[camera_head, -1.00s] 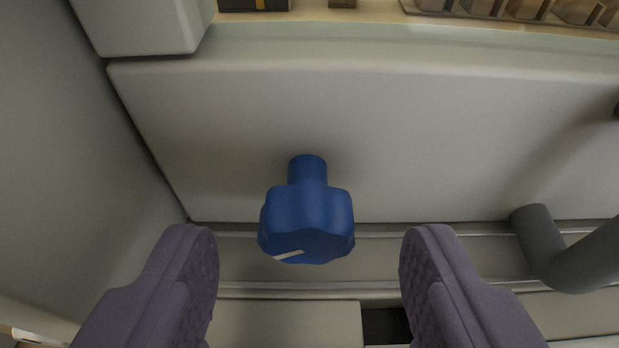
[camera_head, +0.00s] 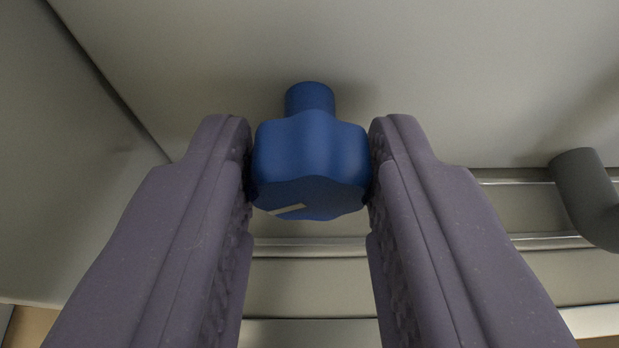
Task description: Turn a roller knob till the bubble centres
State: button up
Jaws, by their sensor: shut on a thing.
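The blue lobed roller knob (camera_head: 310,155) sits on a short blue stem that comes out of a pale grey panel (camera_head: 430,70). A white mark shows on the lower left of its front face, nearly level and rising a little to the right. My gripper (camera_head: 310,165) is shut on the knob, with one purple-grey ridged finger touching each side. The inner pads are partly hidden. No bubble or level vial is in view.
A dark grey bent bar (camera_head: 588,198) stands out at the right, clear of my right finger. A grey side wall (camera_head: 70,150) closes off the left. Pale horizontal rails (camera_head: 310,247) run below the knob.

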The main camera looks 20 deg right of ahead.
jog(key=m+t+y+b, duration=0.1)
jog(key=m+y+b, duration=0.1)
jog(key=m+b, duration=0.1)
jog(key=shift+d+f, duration=0.15)
jog(key=shift+s+m+t+y+b, duration=0.1)
jog(key=shift+m+t+y+b, duration=0.3)
jog(key=shift+m+b, duration=0.55)
jog(key=o, duration=1)
jog(key=shift+o, duration=0.2)
jog(key=shift+s, duration=0.1)
jog(key=p+v, duration=0.1)
jog(key=v, duration=0.6)
jog(key=shift+s+r, duration=0.25)
